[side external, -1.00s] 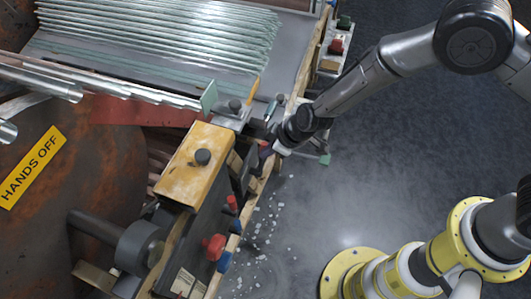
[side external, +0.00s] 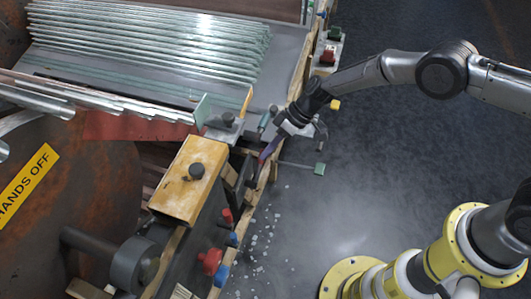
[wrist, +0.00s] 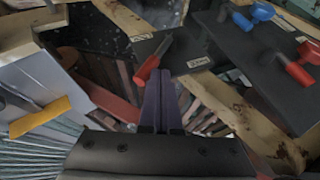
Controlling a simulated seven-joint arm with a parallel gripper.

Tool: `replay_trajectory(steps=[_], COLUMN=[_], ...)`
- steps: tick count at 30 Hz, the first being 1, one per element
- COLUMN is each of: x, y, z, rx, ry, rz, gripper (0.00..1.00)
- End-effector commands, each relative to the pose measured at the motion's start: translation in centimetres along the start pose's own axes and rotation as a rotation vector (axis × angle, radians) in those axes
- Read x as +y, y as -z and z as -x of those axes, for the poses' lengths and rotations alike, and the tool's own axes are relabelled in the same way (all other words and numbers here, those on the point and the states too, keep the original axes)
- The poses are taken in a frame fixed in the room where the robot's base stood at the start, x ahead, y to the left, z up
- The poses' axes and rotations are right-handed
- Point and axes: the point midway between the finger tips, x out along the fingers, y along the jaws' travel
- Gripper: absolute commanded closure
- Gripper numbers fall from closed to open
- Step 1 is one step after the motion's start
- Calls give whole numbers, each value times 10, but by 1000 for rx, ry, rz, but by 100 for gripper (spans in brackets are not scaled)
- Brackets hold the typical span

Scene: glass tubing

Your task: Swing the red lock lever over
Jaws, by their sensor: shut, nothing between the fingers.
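The red lock lever (wrist: 150,66) shows in the wrist view on a small black plate (wrist: 180,50) with two white labels. Its red end lies just beyond my fingertips; I cannot tell whether they touch. My gripper (wrist: 160,76) has its two dark purple fingers shut together with nothing between them. In the side external view my gripper (side external: 268,152) points down and left at the edge of the wooden frame, beside the yellow block (side external: 189,181). The lever cannot be made out clearly there.
More red and blue handles (wrist: 299,73) stand on a larger black panel to the right in the wrist view. Glass tubes (side external: 150,45) lie on the rack at the back left. White fragments litter the floor (side external: 350,215), which is otherwise open on the right.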

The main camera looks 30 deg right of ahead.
Motion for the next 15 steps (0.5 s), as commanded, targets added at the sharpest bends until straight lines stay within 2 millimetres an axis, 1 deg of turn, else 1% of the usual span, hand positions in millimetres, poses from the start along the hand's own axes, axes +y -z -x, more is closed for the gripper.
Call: replay_trajectory(steps=[1, 3, 15], x=[8, 14, 44], y=[-1, -2, -7], z=[-2, -3, -15], rx=[-1, -3, -10], ry=[37, 91, 347], rz=[-25, -53, -184], gripper=[100, 100, 100])
